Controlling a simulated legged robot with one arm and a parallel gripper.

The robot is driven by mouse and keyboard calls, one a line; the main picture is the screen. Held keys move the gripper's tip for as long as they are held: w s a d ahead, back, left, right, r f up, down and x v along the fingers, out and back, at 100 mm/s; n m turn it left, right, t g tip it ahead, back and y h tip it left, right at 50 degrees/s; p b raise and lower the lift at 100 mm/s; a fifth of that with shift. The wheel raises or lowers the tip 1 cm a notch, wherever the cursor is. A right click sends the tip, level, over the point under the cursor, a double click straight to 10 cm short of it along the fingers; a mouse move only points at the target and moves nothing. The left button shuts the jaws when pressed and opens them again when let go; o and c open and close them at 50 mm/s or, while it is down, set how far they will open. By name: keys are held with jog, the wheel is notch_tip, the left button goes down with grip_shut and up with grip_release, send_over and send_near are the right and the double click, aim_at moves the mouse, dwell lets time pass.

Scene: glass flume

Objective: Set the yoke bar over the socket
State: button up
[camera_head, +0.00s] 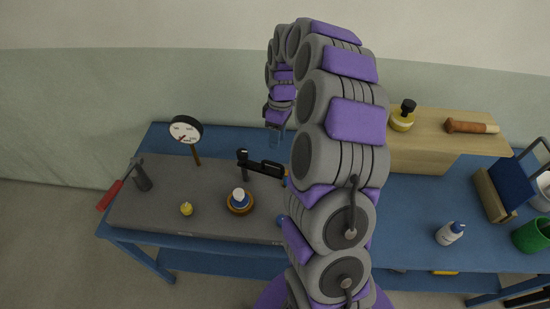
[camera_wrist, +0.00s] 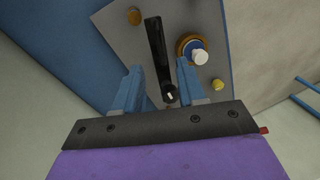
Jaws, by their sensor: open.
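The black bar (camera_head: 262,168), which looks like the yoke bar, extends right from a dark upright post (camera_head: 244,166) above the grey plate. In the wrist view the bar (camera_wrist: 157,50) runs lengthwise between the two blue fingers. My gripper (camera_head: 274,142) points down near the bar's right part in the head view. It is open, and in the wrist view my gripper (camera_wrist: 158,68) shows gaps on both sides of the bar. A round brass piece with a blue and white top (camera_head: 239,200), possibly the socket, stands in front of the bar; it also shows in the wrist view (camera_wrist: 192,48).
A small yellow piece (camera_head: 186,209) sits nearby. Right are a wooden box (camera_head: 430,150), a white bottle (camera_head: 450,233) and a green cup (camera_head: 531,236). My arm hides the table's middle.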

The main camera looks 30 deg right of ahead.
aim_at(261, 165)
jog(key=f, duration=0.3)
jog(key=a+f, duration=0.1)
jog(key=f, duration=0.1)
jog(key=s+f, duration=0.1)
jog(key=f, duration=0.2)
jog(key=shift+a+f, duration=0.15)
jog(key=shift+f, duration=0.2)
grip_shut()
